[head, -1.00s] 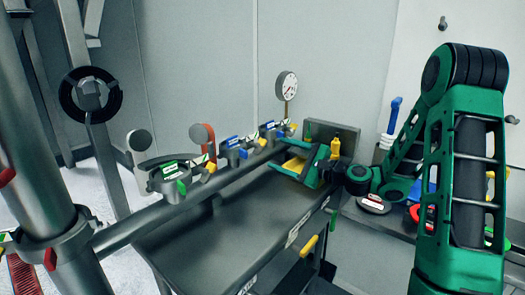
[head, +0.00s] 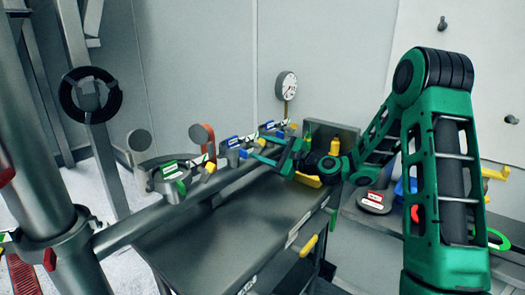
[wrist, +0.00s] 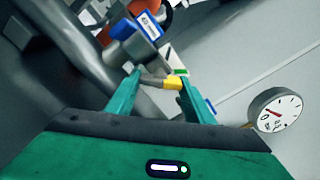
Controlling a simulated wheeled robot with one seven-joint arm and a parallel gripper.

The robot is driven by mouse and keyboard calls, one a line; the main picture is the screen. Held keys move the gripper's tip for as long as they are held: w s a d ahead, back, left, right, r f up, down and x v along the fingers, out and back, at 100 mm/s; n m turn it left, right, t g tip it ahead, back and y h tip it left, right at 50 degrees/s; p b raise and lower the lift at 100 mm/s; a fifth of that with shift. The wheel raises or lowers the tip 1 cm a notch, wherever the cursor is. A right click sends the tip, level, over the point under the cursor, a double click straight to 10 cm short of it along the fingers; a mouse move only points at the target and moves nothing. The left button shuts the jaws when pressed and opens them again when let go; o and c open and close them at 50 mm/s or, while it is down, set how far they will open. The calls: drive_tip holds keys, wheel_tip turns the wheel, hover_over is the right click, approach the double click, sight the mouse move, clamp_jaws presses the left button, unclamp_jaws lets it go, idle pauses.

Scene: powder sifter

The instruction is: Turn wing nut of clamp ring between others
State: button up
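Clamp rings sit in a row along the grey pipe. The middle clamp ring (head: 232,143), with a blue label, also shows in the wrist view (wrist: 138,42). Its yellow wing nut (wrist: 173,84) lies between my open fingertips, closer to the right finger; whether either finger touches it I cannot tell. My gripper (head: 257,149) is at this clamp's right side in the head view, and its green fingers show in the wrist view (wrist: 158,82). A green-labelled clamp (head: 168,172) with a yellow nut (head: 210,168) is nearer, and another blue-labelled clamp (head: 272,126) is farther.
The grey pipe (head: 138,228) runs beside a dark table (head: 235,232). A round gauge (head: 287,86) stands behind the far clamp and shows in the wrist view (wrist: 274,110). A grey box (head: 333,130) is at the table's back. The table's front is clear.

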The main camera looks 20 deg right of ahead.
drive_tip(key=c, duration=0.5)
drive_tip(key=shift+o, duration=0.3)
drive_tip(key=shift+d, duration=0.15)
